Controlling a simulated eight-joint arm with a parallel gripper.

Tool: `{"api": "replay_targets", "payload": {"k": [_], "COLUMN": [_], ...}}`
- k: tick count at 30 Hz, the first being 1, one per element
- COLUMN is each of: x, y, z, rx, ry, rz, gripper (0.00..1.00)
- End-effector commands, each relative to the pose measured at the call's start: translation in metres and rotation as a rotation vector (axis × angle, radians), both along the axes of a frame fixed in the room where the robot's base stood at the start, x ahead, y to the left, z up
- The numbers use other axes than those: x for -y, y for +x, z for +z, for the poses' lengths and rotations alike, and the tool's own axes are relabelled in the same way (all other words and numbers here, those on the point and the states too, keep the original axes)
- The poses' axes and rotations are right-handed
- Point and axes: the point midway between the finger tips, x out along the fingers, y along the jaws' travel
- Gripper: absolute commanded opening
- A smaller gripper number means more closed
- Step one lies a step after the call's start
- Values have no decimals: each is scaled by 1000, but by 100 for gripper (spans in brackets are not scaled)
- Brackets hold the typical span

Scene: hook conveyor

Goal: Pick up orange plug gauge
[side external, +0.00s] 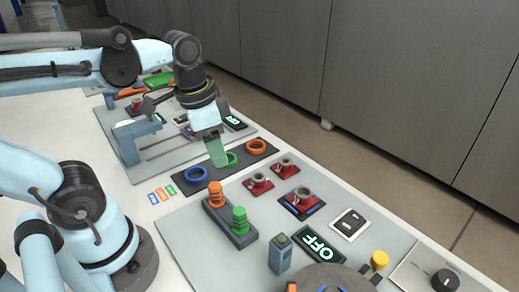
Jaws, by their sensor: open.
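The orange plug gauge (216,193) is a ribbed orange peg standing upright at the left end of a dark grey rack (231,232). A green plug gauge (240,220) stands beside it in the same rack. My gripper (217,160) points down, beyond the rack, over the dark tray of rings, apart from the orange gauge. Its pale green finger part partly covers the green ring. The gripper is open; I see nothing held, though the gap between its fingers is hard to make out.
A dark tray (182,184) holds a blue ring (196,175), a green ring (232,159) and an orange ring (256,147). Red-and-silver fixtures (258,184), an OFF display (317,246) and a yellow knob (379,259) lie to the right.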

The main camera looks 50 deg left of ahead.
Motion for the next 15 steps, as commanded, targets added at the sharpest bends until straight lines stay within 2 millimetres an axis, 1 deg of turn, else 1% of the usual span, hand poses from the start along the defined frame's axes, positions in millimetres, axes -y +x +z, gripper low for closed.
{"api": "replay_targets", "payload": {"k": [3,7,10,15], "x": [-3,-3,-3,-3], "y": [-14,-21,-22,-22], "z": [11,14,7,-15], "rx": [-129,-194,-202,-200], "ry": [10,9,8,8], "rz": [-105,-164,-171,-169], "gripper": [57,57,57,57]}}
